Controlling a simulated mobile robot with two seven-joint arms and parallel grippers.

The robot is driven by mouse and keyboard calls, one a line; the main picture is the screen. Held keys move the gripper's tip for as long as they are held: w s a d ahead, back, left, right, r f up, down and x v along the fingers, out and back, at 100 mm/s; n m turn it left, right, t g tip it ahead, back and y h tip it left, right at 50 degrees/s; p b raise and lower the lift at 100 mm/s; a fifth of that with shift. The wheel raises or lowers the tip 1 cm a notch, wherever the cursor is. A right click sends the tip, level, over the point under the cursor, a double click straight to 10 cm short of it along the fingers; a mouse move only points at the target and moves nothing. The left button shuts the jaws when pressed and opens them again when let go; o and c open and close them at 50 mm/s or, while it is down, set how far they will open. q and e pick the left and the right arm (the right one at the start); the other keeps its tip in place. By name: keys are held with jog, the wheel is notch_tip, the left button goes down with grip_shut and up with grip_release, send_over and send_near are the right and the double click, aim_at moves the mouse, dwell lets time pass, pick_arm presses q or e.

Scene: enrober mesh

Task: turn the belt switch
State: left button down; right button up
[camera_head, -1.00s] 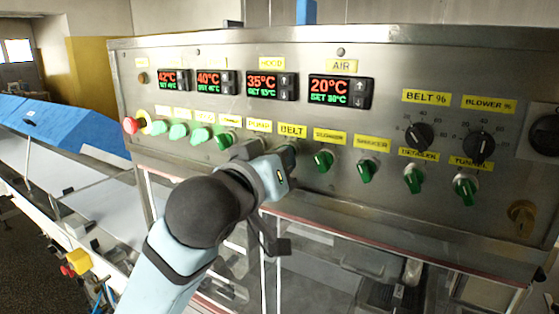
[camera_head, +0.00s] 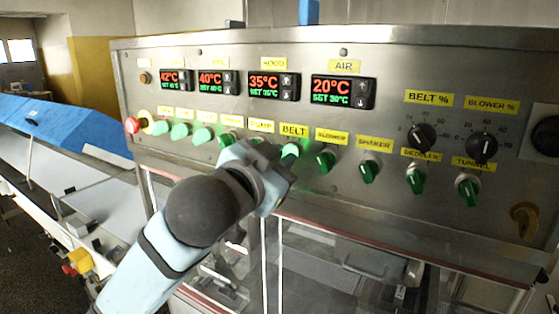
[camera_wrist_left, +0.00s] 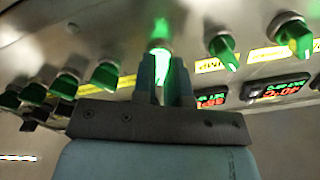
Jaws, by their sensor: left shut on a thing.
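The belt switch (camera_head: 290,150) is a green knob under the yellow BELT label (camera_head: 294,131) on the steel control panel. It glows bright green. My left gripper (camera_head: 280,155) is at this knob, its arm coming in from the lower left and hiding part of it. In the left wrist view the lit knob (camera_wrist_left: 160,38) sits at the tips of the two dark fingers (camera_wrist_left: 165,72), which are shut on it. The exact angle of its handle is hard to tell. My right gripper is not in view.
Other green knobs line the same row, with the blower knob (camera_head: 325,162) close on the right and the pump knob (camera_head: 257,142) close on the left. A red button (camera_head: 132,125) is at the panel's left end. Temperature displays (camera_head: 343,91) sit above.

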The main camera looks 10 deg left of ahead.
pick_arm(q)
jog(key=shift+m, duration=0.4)
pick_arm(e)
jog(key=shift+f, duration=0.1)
pick_arm(q)
jog(key=c, duration=1.2)
grip_release()
jog(key=shift+o, duration=0.2)
jog(key=shift+s, duration=0.1)
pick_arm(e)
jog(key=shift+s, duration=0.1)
pick_arm(q)
jog(key=b+v, duration=1.3)
jog(key=b, duration=0.1)
jog(key=shift+s, duration=0.4)
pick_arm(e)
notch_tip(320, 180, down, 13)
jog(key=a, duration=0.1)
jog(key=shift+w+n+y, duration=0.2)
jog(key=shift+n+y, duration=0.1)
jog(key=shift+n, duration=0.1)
pick_arm(q)
jog(key=shift+a, duration=0.15)
